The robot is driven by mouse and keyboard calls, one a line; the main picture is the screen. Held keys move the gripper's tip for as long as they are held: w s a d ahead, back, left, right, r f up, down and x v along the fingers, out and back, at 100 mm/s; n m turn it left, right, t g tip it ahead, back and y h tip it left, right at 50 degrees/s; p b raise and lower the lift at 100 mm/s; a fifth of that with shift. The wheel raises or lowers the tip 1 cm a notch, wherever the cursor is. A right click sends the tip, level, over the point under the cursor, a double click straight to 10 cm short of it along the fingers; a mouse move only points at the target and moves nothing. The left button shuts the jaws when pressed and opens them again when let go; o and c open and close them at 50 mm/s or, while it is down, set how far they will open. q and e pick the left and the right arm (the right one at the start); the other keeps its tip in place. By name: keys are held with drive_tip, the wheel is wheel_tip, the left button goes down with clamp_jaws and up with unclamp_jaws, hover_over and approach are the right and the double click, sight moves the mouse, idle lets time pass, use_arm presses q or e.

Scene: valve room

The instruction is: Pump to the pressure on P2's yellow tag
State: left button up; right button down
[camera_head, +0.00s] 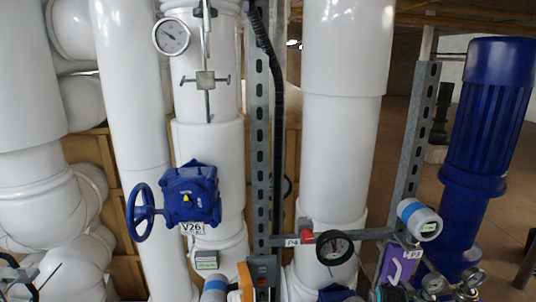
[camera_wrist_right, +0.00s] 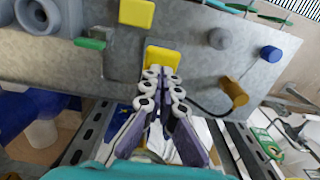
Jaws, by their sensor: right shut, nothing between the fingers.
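In the right wrist view, my right gripper (camera_wrist_right: 164,76) is shut and empty, its tips at the lower edge of a yellow square piece (camera_wrist_right: 162,54) on a grey metal panel (camera_wrist_right: 75,55). I cannot tell whether they touch. A second yellow square (camera_wrist_right: 136,12) is above it. In the head view, a round dial gauge (camera_head: 334,248) sits low in the middle, and another dial (camera_head: 171,37) is at the top left. Their readings are too small to tell. I cannot make out a P2 label or its pressure tag. My left gripper is not in view.
A blue valve (camera_head: 190,195) labelled V26 has a handwheel on its left. A tall blue motor (camera_head: 488,120) stands at the right. A purple plate (camera_head: 400,262) hangs beside small gauges. In the wrist view, a blue knob (camera_wrist_right: 270,53) and a brown knob (camera_wrist_right: 233,91) stick out at the right.

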drive_tip(key=shift+r, duration=0.3)
drive_tip(key=shift+f, duration=0.2)
wheel_tip(320, 180, down, 5)
drive_tip(key=b, duration=0.5)
wheel_tip(320, 180, up, 5)
drive_tip(key=p, duration=0.3)
drive_tip(key=shift+f+p, duration=0.2)
drive_tip(key=shift+p, duration=0.2)
drive_tip(key=shift+r, duration=0.35)
idle(0.4)
wheel_tip(320, 180, up, 4)
drive_tip(key=p, duration=0.3)
